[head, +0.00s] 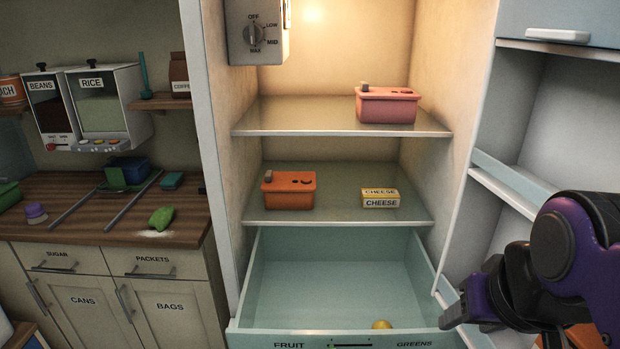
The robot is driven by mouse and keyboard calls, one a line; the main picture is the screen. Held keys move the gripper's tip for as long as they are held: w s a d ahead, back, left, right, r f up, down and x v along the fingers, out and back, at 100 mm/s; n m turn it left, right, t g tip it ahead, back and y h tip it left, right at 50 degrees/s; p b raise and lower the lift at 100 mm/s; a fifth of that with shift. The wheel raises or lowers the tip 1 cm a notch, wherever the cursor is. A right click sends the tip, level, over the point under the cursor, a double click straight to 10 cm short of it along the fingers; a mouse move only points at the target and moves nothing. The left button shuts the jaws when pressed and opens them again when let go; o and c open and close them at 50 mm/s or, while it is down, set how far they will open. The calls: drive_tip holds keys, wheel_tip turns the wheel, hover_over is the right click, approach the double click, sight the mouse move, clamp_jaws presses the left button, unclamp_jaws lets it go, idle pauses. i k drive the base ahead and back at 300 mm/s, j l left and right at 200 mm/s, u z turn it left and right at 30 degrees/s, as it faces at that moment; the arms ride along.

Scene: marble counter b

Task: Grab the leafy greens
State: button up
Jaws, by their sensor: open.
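I see no leafy greens clearly in the head view. The drawer (340,272) at the bottom of the fridge is pulled out, and its front is labelled FRUIT on the left and GREENS on the right. A round yellow thing (381,325) lies inside near the front; the rest of the visible drawer floor is bare. A small green lumpy item (161,218) lies on the wooden counter at left, beside some white powder; I cannot tell what it is. My gripper (468,318) is open at the lower right, by the drawer's right front corner. Its fingers are partly hidden.
The fridge shelves hold a pink container (387,106), an orange container (289,190) and a CHEESE pack (380,198). The open fridge door (530,180) with its racks stands at right. The wooden counter (110,225) at left carries utensils and a blue box.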

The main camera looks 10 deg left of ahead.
sight(161, 217)
drive_tip(key=j+z, duration=0.25)
drive_tip(key=j, duration=0.15)
drive_tip(key=k+j+z, duration=0.25)
drive_tip(key=k+j, duration=0.1)
drive_tip(key=j, duration=0.25)
drive_tip(key=k+j+z, duration=0.1)
drive_tip(key=j, duration=0.25)
drive_tip(key=k+j, duration=0.1)
drive_tip(key=j, duration=0.25)
drive_tip(key=k+j+z, duration=0.1)
drive_tip(key=j, duration=0.25)
drive_tip(key=k+j, duration=0.1)
drive_tip(key=j, duration=0.25)
